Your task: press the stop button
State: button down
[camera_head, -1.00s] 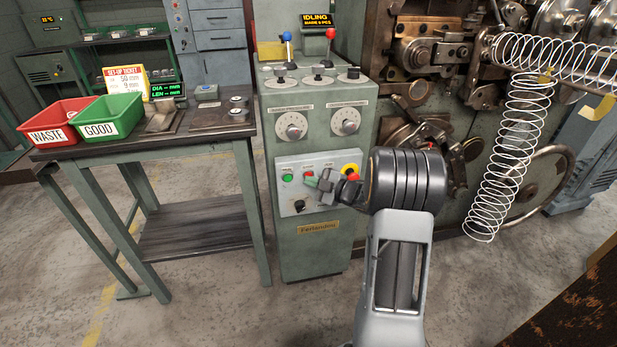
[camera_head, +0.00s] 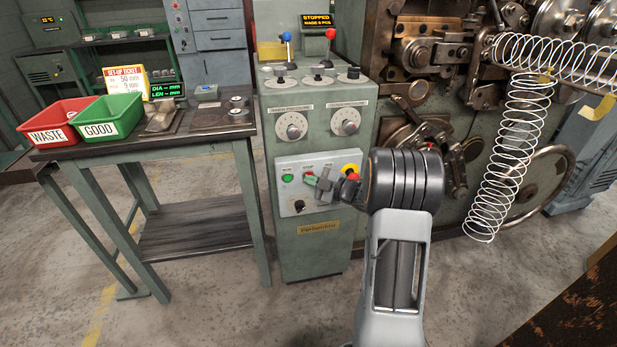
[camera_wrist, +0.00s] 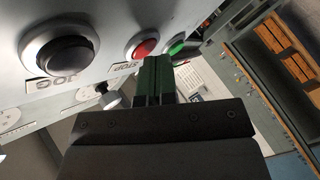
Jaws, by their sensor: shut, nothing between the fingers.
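The control panel (camera_head: 318,202) is on the front of the green cabinet. In the wrist view the red stop button (camera_wrist: 146,47), labelled STOP, shows just beyond my fingertips. In the head view my gripper (camera_head: 311,181) covers the place of that button. My gripper (camera_wrist: 152,62) is shut and empty, its green fingertips pointing at the stop button. They look to be at the button, but I cannot tell contact exactly. The display (camera_head: 318,20) above the cabinet reads STOPPED, with a made count below.
A green button (camera_head: 288,178) sits left of the stop button. A black JOG button (camera_wrist: 62,52) is large in the wrist view. A yellow-backed red emergency button (camera_head: 351,169) is close to my wrist. The bench (camera_head: 196,137) with bins stands left; the coiler is right.

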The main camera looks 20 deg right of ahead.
jog(key=shift+s, duration=0.1)
dwell(0.3)
jog(key=shift+s+a, duration=0.2)
jog(key=shift+s, duration=0.5)
jog(key=shift+s+a, duration=0.25)
jog(key=shift+s, duration=1)
jog(key=shift+s+a, duration=0.2)
jog(key=shift+s, duration=1)
